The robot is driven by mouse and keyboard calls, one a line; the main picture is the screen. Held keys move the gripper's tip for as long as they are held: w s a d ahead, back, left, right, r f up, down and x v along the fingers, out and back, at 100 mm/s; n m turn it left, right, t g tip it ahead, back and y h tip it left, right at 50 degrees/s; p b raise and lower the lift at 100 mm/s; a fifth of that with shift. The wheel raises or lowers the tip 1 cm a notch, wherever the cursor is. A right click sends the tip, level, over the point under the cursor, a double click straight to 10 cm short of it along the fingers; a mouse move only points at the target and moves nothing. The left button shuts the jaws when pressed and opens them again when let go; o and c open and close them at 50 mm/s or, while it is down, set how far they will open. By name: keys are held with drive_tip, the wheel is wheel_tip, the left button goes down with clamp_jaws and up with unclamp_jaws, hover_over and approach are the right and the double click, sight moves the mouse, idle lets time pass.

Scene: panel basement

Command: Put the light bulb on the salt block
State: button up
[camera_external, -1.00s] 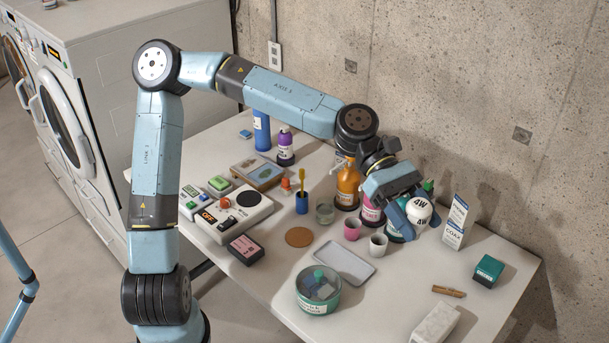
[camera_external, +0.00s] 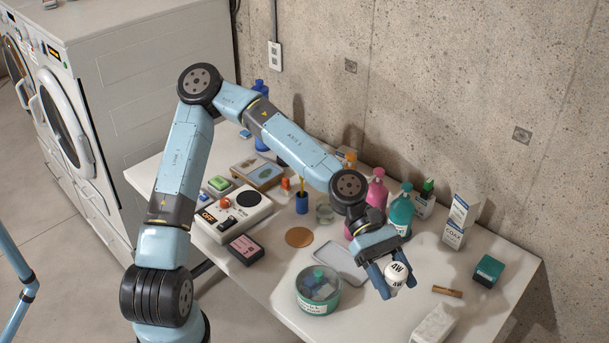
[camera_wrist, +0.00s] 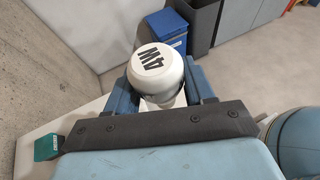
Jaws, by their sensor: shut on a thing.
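The light bulb (camera_external: 399,274) is white with black "4W" lettering. My gripper (camera_external: 390,280) is shut on it and holds it above the table's front right part. In the wrist view the bulb (camera_wrist: 158,70) sits between the two blue fingers of my gripper (camera_wrist: 163,88), its round end towards the camera. The salt block (camera_external: 434,325) is a whitish rectangular block near the table's front edge, right of and nearer than the bulb in the external view. The bulb is apart from it. In the wrist view I cannot clearly make out the block behind the bulb.
Bottles (camera_external: 401,209) stand behind.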

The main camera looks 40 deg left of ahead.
drive_tip(key=shift+d+f, duration=0.1)
drive_tip(key=shift+f, duration=0.7)
drive_tip(key=w+d+f, duration=0.4)
drive_tip(key=w+d, duration=0.2)
drive_tip(key=w, duration=0.1)
hover_over(430, 313)
wheel_tip(430, 313, down, 6)
drive_tip(key=shift+s+a+r, duration=0.1)
drive_tip(key=shift+s+r, duration=0.05)
drive_tip(key=shift+r, duration=0.1)
drive_tip(key=shift+w+f, duration=0.2)
drive_tip(key=shift+f, duration=1.55)
drive_tip(key=o, duration=1)
drive_tip(key=shift+f, duration=0.1)
drive_tip(key=shift+o, duration=0.2)
drive_tip(key=v, duration=1.2)
